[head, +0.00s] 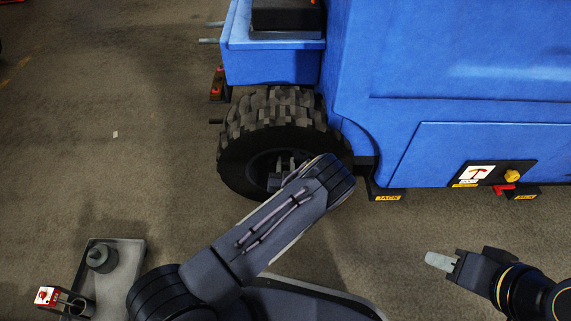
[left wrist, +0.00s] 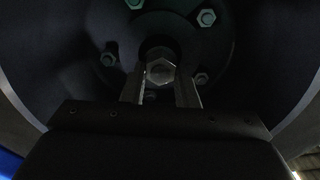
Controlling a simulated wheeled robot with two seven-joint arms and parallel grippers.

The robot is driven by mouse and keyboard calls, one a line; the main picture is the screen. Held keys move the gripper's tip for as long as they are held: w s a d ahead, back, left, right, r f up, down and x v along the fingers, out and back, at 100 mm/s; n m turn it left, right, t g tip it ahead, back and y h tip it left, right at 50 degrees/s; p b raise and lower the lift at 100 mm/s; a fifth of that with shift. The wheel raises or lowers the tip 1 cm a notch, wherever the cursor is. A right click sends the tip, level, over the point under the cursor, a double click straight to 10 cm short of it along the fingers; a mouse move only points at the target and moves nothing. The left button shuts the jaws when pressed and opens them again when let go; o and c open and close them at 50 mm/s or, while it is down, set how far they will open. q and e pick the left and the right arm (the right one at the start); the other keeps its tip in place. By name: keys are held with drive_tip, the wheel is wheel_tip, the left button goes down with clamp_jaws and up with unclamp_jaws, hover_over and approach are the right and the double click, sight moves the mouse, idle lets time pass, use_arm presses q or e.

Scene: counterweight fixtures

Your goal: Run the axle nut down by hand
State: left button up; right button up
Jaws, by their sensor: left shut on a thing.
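The axle nut (left wrist: 161,69) is a bright hexagon at the centre of the dark wheel hub in the left wrist view. My left gripper (left wrist: 160,90) has a finger on each side of it and is shut on it. In the head view my left gripper (head: 281,165) reaches into the hub of the black tyre (head: 262,105), and my forearm hides part of the wheel. The nut cannot be made out there. My right gripper (head: 440,261) is over the floor at the lower right, away from the wheel. Its pale fingers are seen side-on, so its opening cannot be judged.
Several lug nuts (left wrist: 206,18) ring the hub. The blue vehicle body (head: 450,75) stands above and right of the wheel, with yellow JACK labels (head: 387,197) along its lower edge. A grey tray (head: 125,255) with a dark round part (head: 102,257) is at lower left.

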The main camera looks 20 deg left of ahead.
idle(0.6)
use_arm(q)
drive_tip(key=m, duration=0.4)
drive_tip(key=shift+d+f, duration=0.1)
drive_tip(key=shift+d, duration=0.05)
drive_tip(key=m, duration=0.8)
drive_tip(key=shift+d+f, duration=0.1)
drive_tip(key=shift+o, duration=0.2)
drive_tip(key=shift+f+m, duration=0.1)
drive_tip(key=shift+m, duration=1.8)
drive_tip(key=shift+c, duration=0.2)
drive_tip(key=o, duration=1)
